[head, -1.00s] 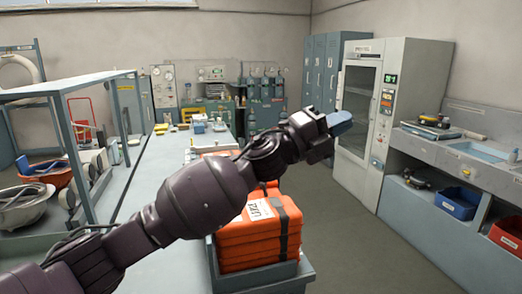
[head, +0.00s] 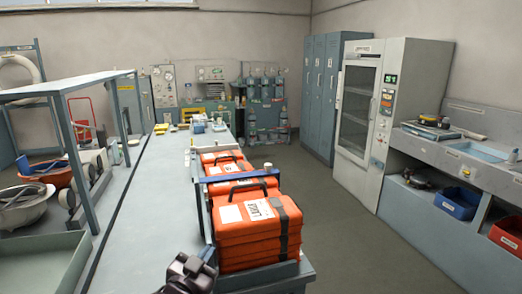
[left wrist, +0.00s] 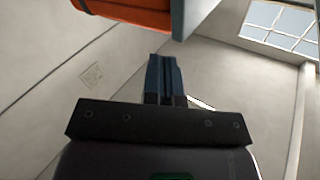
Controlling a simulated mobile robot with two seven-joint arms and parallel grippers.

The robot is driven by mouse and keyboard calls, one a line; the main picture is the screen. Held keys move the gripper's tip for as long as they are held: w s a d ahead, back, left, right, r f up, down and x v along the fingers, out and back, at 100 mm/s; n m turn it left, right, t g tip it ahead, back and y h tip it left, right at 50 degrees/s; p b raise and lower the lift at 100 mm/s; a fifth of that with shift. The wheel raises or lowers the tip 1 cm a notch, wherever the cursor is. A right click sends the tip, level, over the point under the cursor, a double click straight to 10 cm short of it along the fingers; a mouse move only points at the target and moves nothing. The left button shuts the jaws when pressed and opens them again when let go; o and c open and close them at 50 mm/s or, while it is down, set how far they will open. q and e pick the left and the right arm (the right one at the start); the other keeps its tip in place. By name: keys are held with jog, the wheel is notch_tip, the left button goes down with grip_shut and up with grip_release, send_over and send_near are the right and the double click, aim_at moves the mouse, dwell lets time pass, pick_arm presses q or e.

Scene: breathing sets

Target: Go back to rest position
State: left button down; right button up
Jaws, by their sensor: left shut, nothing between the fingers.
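My left gripper (head: 206,254) shows at the bottom of the head view, with its dark body cut off by the lower edge. It is just left of the front stack of orange cases (head: 250,233). In the left wrist view its blue fingers (left wrist: 164,78) are together with nothing between them. An orange surface shows at the top of that view, apart from the fingers. My right gripper is not in view.
The orange cases stand in a blue-grey rack (head: 303,268) beside a long grey bench (head: 140,215). Shelving with bowls is on the left. A cabinet with a glass door (head: 358,105) and a sink counter (head: 450,150) are on the right. The floor between is clear.

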pick_arm(q)
jog(key=s+a+f+n+g+y, duration=0.3)
jog(key=s+a+f, duration=0.4)
jog(key=s+f, duration=0.5)
jog(key=s+a+f+n+g+y, duration=0.2)
jog(key=s+a+f, duration=0.6)
jog(key=s+f, duration=0.4)
jog(key=s+n+y, duration=0.1)
jog(key=s, duration=0.2)
jog(key=shift+a+f+g, duration=0.2)
jog(key=shift+g, duration=0.2)
